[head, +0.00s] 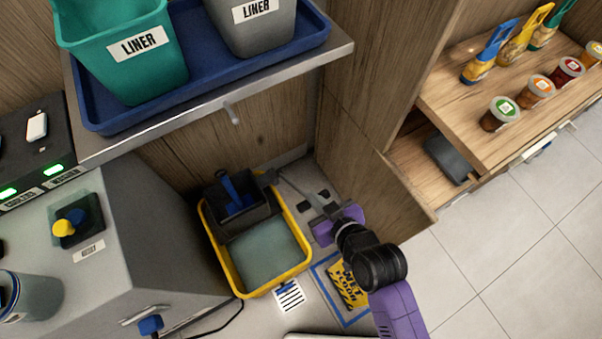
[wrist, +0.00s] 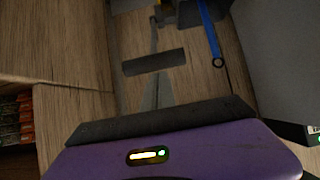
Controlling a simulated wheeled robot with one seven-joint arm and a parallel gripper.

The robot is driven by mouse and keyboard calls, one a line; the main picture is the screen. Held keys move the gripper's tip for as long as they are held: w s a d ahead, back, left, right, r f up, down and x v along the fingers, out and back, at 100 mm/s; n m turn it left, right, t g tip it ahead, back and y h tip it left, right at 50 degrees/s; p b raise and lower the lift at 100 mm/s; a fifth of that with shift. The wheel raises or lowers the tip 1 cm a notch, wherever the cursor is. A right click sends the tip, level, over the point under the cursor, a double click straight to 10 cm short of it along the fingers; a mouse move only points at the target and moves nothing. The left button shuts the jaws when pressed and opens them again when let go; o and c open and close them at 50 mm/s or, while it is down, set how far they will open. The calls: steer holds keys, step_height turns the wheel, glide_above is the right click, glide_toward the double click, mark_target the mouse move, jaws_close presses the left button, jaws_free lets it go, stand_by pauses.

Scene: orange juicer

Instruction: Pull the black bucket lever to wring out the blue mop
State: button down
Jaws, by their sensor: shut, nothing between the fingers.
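The yellow bucket (head: 306,262) stands on the floor in the head view, with greyish water in it. A dark wringer (head: 252,214) sits at its back, and the blue mop (head: 232,190) is in it. The mop's blue handle (wrist: 210,35) shows at the top of the wrist view. A dark lever piece (head: 267,178) is at the wringer's right side; a thin grey rod runs from there toward my gripper. My gripper (head: 320,203) is shut and empty, right of the bucket. Whether its fingers touch the lever I cannot tell.
A wooden cabinet side (head: 385,190) stands close behind and right of my gripper. A grey cabinet (head: 165,240) is left of the bucket. A metal shelf (head: 215,100) with bins overhangs behind. A wet-floor sign (head: 347,285) lies in front.

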steer(key=s+d+f+t+y+b, duration=0.1)
steer(key=s+f+b, duration=0.3)
steer(key=b, duration=0.5)
steer(key=s+d+f+t+b, duration=0.1)
steer(key=s+d+f+b, duration=0.3)
steer(key=f+b, duration=0.4)
steer(key=shift+d+f+t+y+b, duration=0.2)
steer(key=shift+f+t+y+b, duration=0.1)
steer(key=shift+f+y+b, duration=0.15)
steer(key=shift+r, duration=0.1)
step_height(320, 180, up, 7)
steer(key=p, duration=0.5)
steer(key=f+v, duration=0.1)
steer(key=v, duration=0.8)
steer(key=shift+s, duration=0.2)
stand_by(0.4)
